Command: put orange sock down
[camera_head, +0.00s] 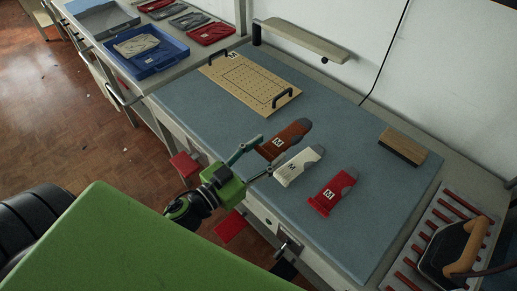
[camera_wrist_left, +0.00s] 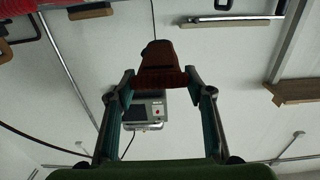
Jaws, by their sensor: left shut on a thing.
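The orange sock (camera_head: 289,138), rust-orange with a grey toe and a white M label, is in the head view over the blue-grey mat (camera_head: 360,135). My left gripper (camera_head: 264,155) is shut on its near end, with a finger on each side. The left wrist view also shows the orange sock (camera_wrist_left: 160,66) between the two fingertips (camera_wrist_left: 160,77). I cannot tell its exact height over the mat. A white sock (camera_head: 297,167) lies right beside it, and a red sock (camera_head: 334,192) lies further right. My right gripper is not in view.
A perforated board with black handles (camera_head: 249,84) lies at the back of the mat. A wooden brush (camera_head: 402,147) stands at the right, and an iron (camera_head: 458,250) sits on a rack (camera_head: 408,266). A blue tray (camera_head: 146,68) is at upper left.

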